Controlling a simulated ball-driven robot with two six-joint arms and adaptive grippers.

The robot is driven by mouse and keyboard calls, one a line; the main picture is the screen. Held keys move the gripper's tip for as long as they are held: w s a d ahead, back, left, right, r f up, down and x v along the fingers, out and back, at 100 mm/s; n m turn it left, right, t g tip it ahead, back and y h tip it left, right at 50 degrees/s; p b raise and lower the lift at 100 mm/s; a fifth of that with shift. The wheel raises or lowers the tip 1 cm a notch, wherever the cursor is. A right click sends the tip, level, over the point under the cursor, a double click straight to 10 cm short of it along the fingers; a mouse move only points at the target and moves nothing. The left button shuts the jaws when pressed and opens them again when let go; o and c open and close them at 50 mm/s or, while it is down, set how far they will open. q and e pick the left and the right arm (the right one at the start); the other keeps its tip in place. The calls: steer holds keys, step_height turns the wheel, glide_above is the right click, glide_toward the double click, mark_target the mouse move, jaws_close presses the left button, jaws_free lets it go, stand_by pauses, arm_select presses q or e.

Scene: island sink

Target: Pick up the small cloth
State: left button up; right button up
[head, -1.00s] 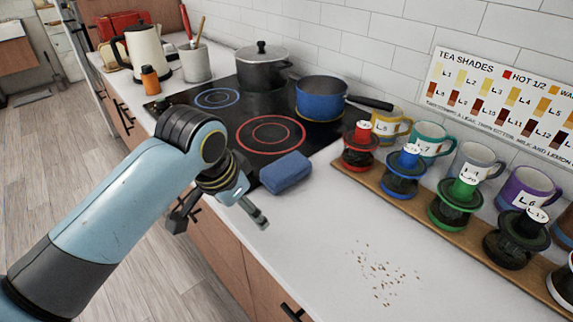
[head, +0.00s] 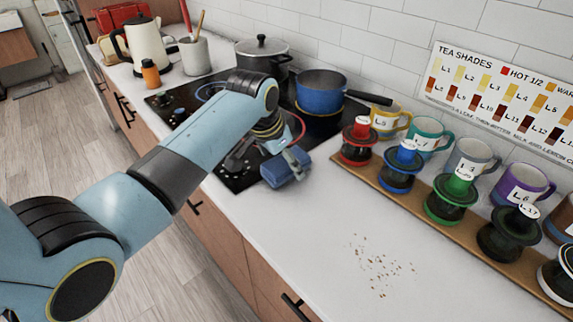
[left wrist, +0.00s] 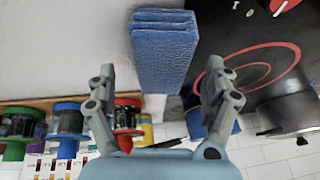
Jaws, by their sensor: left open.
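The small cloth is a folded blue cloth (head: 284,172) at the near right corner of the black cooktop, by the white counter. In the left wrist view the cloth (left wrist: 163,50) lies just beyond and between the fingertips. My left gripper (head: 290,160) is over the cloth in the head view, hiding part of it. In the left wrist view the left gripper (left wrist: 160,82) has its fingers spread wide apart with nothing between them. I cannot tell if a finger touches the cloth. My right gripper is not in view.
A blue saucepan (head: 320,97) and a dark pot (head: 262,55) stand on the cooktop (head: 232,178) behind. A wooden board (head: 412,203) with mugs and several coloured holders runs along the wall. Brown crumbs (head: 380,267) lie on the otherwise clear counter (head: 300,232).

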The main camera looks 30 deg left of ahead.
arm_select(q)
steer(key=x, duration=0.2)
steer(key=shift+w+f, duration=0.15)
steer(key=shift+f, duration=0.15)
steer(key=c, duration=1.2)
steer(key=shift+r, duration=0.1)
steer(key=shift+c, duration=0.2)
